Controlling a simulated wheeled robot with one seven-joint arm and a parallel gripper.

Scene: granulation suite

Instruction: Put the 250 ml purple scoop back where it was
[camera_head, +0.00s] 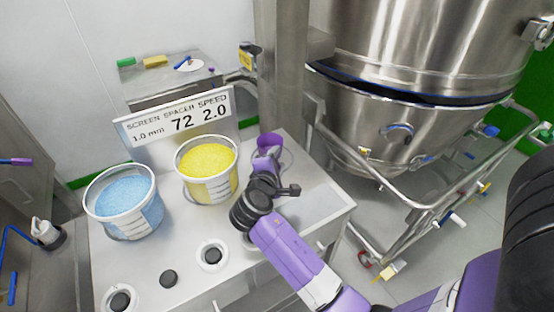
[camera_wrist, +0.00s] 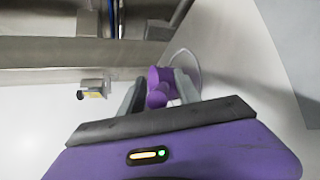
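The purple scoop (camera_head: 270,141) is at the back right of the steel worktop in the head view, its cup turned away from my gripper. In the wrist view the purple scoop (camera_wrist: 158,80) lies between my two grey fingers, with a rounded purple end nearer the palm. My gripper (camera_head: 265,162) is close behind the scoop in the head view; its fingers also show in the wrist view (camera_wrist: 160,90). Whether both fingers press on the scoop is not clear. My wrist hides part of the worktop beneath.
A tub of yellow granules (camera_head: 207,162) and a tub of blue granules (camera_head: 125,198) stand left of the scoop. A sign (camera_head: 180,117) is behind them. A large steel vessel (camera_head: 405,125) with a tubular frame (camera_head: 375,226) stands to the right.

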